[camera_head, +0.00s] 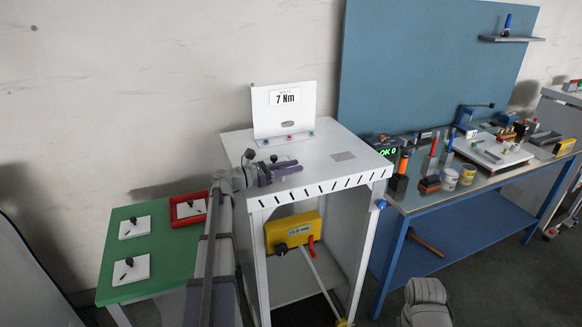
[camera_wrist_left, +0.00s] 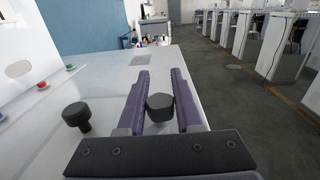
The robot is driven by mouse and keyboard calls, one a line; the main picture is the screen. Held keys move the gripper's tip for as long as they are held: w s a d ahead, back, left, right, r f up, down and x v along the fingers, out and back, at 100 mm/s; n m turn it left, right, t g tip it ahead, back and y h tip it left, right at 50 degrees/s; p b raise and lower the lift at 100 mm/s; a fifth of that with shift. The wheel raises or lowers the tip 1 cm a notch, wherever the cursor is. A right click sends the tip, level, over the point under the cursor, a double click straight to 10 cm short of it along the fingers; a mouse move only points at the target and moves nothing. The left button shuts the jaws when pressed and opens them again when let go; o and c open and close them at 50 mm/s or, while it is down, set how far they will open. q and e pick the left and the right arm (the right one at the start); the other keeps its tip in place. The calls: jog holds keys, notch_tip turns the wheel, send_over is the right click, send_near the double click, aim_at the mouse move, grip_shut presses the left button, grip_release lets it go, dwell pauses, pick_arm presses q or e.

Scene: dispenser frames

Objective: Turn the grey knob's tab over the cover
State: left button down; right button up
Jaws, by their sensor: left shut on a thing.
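My left gripper (camera_head: 286,168) reaches over the white cabinet top (camera_head: 345,143) from the left. In the left wrist view its two purple fingers (camera_wrist_left: 158,105) stand on either side of a dark grey knob (camera_wrist_left: 160,106) and are shut on it. A black, round-headed knob (camera_wrist_left: 77,115) stands to the left of the fingers, apart from them. I cannot make out a tab on the held knob, and I cannot tell which part is the cover. My right gripper is out of view.
An upright white panel marked 7 Nm (camera_head: 284,110) stands at the back of the cabinet, with small coloured buttons before it. A yellow unit (camera_head: 293,232) hangs below. A green table (camera_head: 113,262) is at left, a crowded blue workbench (camera_head: 455,193) at right.

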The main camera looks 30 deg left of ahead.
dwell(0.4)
pick_arm(q)
jog(key=c, duration=0.6)
grip_release()
jog(key=shift+v, duration=3.9)
